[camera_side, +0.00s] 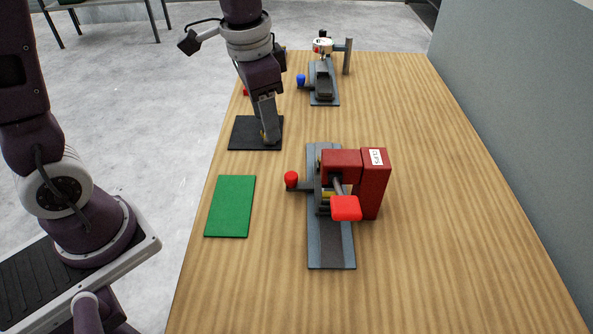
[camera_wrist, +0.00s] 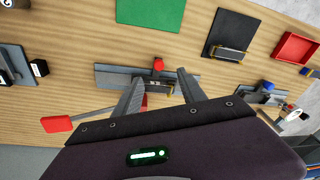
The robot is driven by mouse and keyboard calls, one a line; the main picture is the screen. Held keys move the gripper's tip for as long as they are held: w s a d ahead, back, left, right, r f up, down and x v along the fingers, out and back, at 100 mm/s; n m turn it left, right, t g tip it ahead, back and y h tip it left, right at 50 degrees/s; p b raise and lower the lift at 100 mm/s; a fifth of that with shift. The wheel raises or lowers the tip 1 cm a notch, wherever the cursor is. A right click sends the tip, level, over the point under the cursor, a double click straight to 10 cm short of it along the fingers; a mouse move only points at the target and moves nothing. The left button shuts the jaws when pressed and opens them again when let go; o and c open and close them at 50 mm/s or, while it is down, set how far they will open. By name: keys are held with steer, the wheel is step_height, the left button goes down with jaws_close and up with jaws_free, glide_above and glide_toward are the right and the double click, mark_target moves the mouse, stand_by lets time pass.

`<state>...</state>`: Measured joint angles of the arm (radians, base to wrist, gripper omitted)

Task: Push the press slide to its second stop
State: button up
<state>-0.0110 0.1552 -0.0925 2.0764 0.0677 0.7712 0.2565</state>
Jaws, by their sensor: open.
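The press (camera_side: 371,190) has a red body with a white label. It stands over a long grey rail (camera_side: 331,250) on the wooden table. A red knob (camera_side: 291,179) on a short arm sticks out to the left of the rail, and it also shows in the wrist view (camera_wrist: 158,64). A red lever pad (camera_side: 346,208) hangs at the press's near side. The slide's place against its stops is hard to make out. My gripper (camera_side: 268,137) is open and empty, with its fingers down, beyond and left of the press. Its fingers (camera_wrist: 158,82) are spread in the wrist view.
A black mat (camera_side: 241,132) lies behind my fingers and a green mat (camera_side: 231,206) lies left of the press. A second device (camera_side: 324,98) with a blue knob (camera_side: 300,80) stands farther back. A red tray (camera_wrist: 297,47) shows in the wrist view. The table's right side is clear.

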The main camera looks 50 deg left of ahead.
steer(key=m+g, duration=0.2)
glide_above(291, 175)
step_height(291, 175, down, 8)
steer(key=shift+f, duration=0.2)
step_height(291, 175, down, 7)
steer(key=shift+f, duration=0.15)
jaws_close()
stand_by(0.7)
